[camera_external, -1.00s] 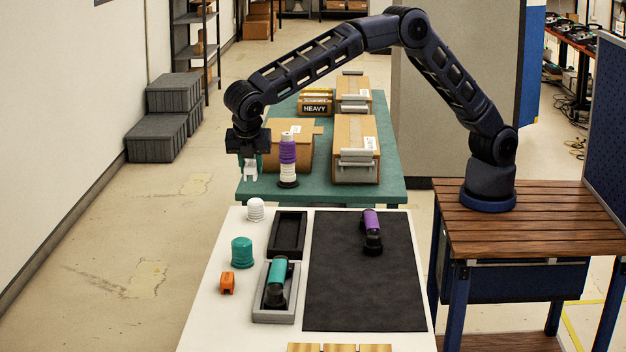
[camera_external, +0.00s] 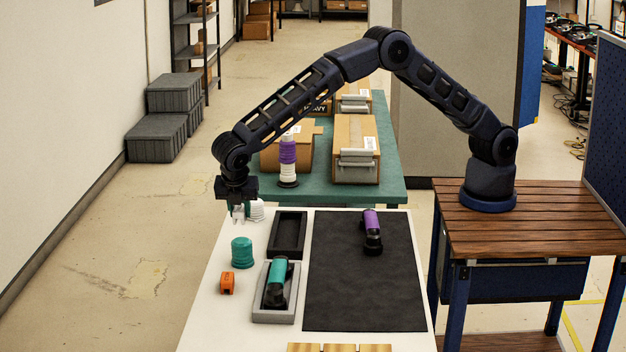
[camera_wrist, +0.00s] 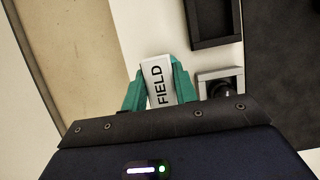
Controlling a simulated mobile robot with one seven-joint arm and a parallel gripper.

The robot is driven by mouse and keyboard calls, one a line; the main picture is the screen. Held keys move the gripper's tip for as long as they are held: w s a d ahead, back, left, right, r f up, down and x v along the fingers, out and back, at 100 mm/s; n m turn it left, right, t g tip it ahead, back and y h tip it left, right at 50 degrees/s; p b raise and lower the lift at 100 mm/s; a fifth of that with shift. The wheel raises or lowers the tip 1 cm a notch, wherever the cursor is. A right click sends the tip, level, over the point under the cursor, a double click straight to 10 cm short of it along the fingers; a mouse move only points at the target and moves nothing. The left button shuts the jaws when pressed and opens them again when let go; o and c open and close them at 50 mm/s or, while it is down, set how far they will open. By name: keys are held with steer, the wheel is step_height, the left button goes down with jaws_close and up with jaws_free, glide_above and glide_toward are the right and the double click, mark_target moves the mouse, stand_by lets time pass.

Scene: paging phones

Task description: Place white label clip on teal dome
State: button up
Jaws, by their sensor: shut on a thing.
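My gripper (camera_external: 237,211) is shut on the white label clip (camera_external: 239,214), holding it above the left part of the white table. In the wrist view the clip (camera_wrist: 161,84) sits between the teal fingertips, with the word FIELD on its face. The teal dome (camera_external: 242,252) stands on the white table in front of and below my gripper, apart from the clip. The dome cannot be made out in the wrist view. A white dome (camera_external: 257,211) stands just right of my gripper, partly hidden by it.
An orange clip (camera_external: 228,283) lies in front of the teal dome. A grey tray (camera_external: 262,319) with a teal-banded phone and an empty black tray (camera_external: 287,235) stand to the right. A purple-banded phone (camera_external: 371,225) lies on the black mat (camera_external: 365,290).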

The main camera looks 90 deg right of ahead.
mark_target(242, 238)
steer(key=shift+f, duration=2.9)
steer(key=o, duration=0.9)
steer(key=shift+f, duration=0.15)
steer(key=shift+o, duration=0.2)
